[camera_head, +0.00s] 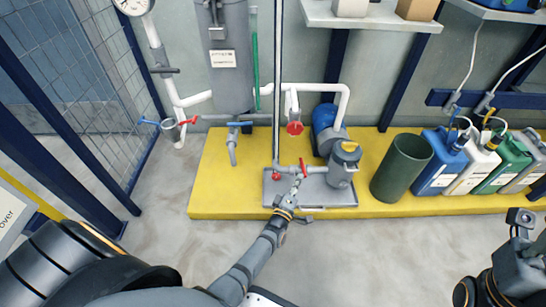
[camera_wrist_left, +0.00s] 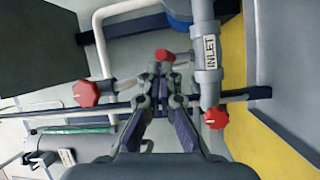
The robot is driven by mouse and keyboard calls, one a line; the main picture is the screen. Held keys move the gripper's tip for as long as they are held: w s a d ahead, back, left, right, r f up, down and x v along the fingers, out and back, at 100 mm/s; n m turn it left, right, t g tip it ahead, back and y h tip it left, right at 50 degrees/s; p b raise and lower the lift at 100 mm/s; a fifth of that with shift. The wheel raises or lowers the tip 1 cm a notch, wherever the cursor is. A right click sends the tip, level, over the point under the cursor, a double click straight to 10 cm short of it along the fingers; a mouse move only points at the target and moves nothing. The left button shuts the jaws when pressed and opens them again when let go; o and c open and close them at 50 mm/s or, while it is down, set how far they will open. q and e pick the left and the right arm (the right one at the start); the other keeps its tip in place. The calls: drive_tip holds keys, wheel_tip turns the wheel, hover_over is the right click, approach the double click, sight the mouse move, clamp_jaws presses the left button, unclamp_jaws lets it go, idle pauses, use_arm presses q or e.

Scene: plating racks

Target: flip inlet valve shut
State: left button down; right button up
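The inlet valve's red handle (camera_head: 303,167) sits on the grey pipe beside the pump, and it also shows in the left wrist view (camera_wrist_left: 165,57). It sticks out sideways from the pipe labelled INLET (camera_wrist_left: 209,52). My left gripper (camera_head: 298,179) is at the pipe, right by the handle. In the left wrist view its fingertips (camera_wrist_left: 162,72) are close together, with the handle just beyond them; I cannot tell if they touch it.
Another red knob (camera_head: 276,176) ends the pipe, and a red valve (camera_head: 294,128) hangs behind. The pump (camera_head: 341,170) stands on the yellow plinth (camera_head: 225,200). A green bin (camera_head: 402,167) and several canisters (camera_head: 439,160) stand right. The floor in front is clear.

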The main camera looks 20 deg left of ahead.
use_arm(q)
drive_tip(key=shift+w+d+r, duration=0.1)
drive_tip(key=shift+d, duration=0.5)
drive_tip(key=s, duration=0.7)
drive_tip(key=shift+s+a+f, duration=0.35)
drive_tip(key=shift+a, duration=0.1)
drive_tip(key=shift+a, duration=0.1)
